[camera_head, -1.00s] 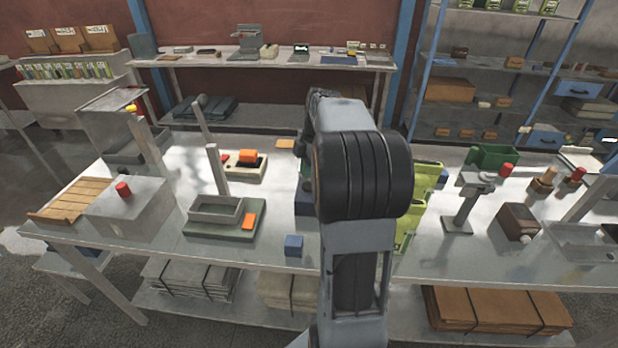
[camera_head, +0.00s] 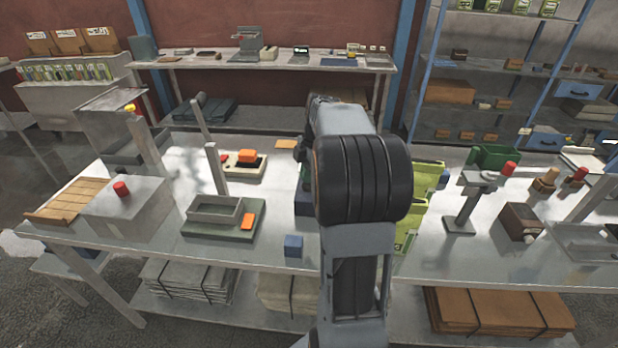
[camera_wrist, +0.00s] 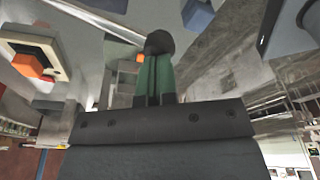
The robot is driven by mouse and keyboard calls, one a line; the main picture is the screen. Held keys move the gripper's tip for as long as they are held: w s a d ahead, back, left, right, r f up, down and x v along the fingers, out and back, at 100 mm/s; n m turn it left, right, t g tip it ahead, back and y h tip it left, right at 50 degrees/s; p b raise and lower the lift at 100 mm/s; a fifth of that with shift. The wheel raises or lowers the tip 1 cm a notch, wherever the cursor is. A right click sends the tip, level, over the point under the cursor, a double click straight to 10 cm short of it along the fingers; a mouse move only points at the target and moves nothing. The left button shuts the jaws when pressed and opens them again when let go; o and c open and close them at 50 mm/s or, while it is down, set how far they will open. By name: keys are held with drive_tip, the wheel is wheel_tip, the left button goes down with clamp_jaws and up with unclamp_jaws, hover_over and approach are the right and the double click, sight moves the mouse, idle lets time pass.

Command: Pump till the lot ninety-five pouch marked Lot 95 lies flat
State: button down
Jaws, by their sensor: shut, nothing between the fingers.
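Two yellow-green pouches (camera_head: 428,178) lie partly behind my arm at the middle of the bench; their markings cannot be read, so I cannot tell which is Lot 95. My gripper (camera_wrist: 157,55) is shut and empty, its green fingers together in the wrist view. A dark rounded shape (camera_wrist: 159,41) shows at the fingertips; I cannot tell whether they touch it. In the head view my arm hides most of the gripper and the spot below it. A dark blue block (camera_head: 303,203) shows just left of my arm. No pump can be made out for certain.
Left of my arm are a cream tray with an orange block (camera_head: 246,156), a grey-green tray stand (camera_head: 212,212) and a small blue cube (camera_head: 293,245). A grey box with a red button (camera_head: 121,189) is farther left. A red-tipped post (camera_head: 461,210) and a green bin (camera_head: 497,156) stand right.

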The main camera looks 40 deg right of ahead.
drive_tip(key=shift+f, duration=0.35)
drive_tip(key=shift+s+a+f+b, duration=0.1)
drive_tip(key=shift+a+f+b, duration=0.05)
drive_tip(key=shift+f+b, duration=1.2)
drive_tip(key=shift+s+a+f+b, duration=0.1)
drive_tip(key=shift+f+b, duration=1.1)
drive_tip(key=shift+f, duration=0.25)
drive_tip(key=shift+w+d+r+p, duration=0.1)
drive_tip(key=shift+d+r+p, duration=0.05)
drive_tip(key=shift+r+p, duration=1.3)
drive_tip(key=shift+w+d+r+p, duration=0.1)
drive_tip(key=shift+r+p, duration=1.05)
drive_tip(key=shift+r, duration=0.65)
idle(0.4)
drive_tip(key=shift+r+p, duration=2.35)
drive_tip(key=shift+r, duration=0.6)
